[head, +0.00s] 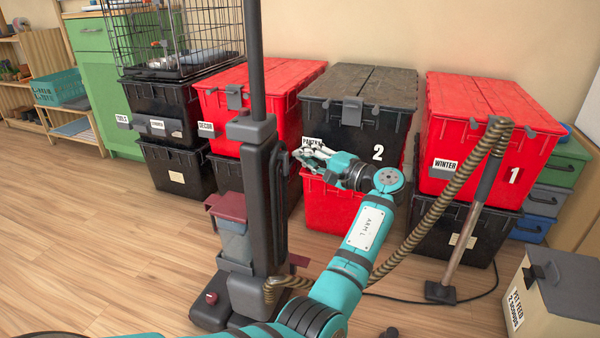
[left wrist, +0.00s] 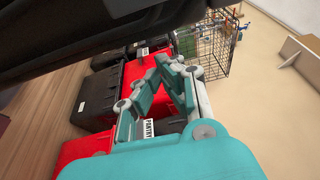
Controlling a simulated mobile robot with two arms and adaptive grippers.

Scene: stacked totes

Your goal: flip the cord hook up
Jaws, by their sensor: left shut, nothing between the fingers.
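The upright vacuum (head: 262,190) stands in the middle of the head view, dark grey with a tall handle. A dark looped part (head: 281,165) on its right side looks like the cord hook with cord, but I cannot tell the hook's angle. My left gripper (head: 298,156) is shut and empty, just right of that part; I cannot tell whether they touch. In the left wrist view the gripper (left wrist: 165,62) points toward the red bin, and a large dark body, likely the vacuum (left wrist: 120,30), fills the top. My right gripper is not in view.
Stacked red and black totes stand behind, including the black pantry tote (head: 358,100) and the red winter tote (head: 480,120). A ribbed hose (head: 440,205) arcs to the right. A pet feed bin (head: 552,300) sits front right. The wood floor (head: 90,240) at left is clear.

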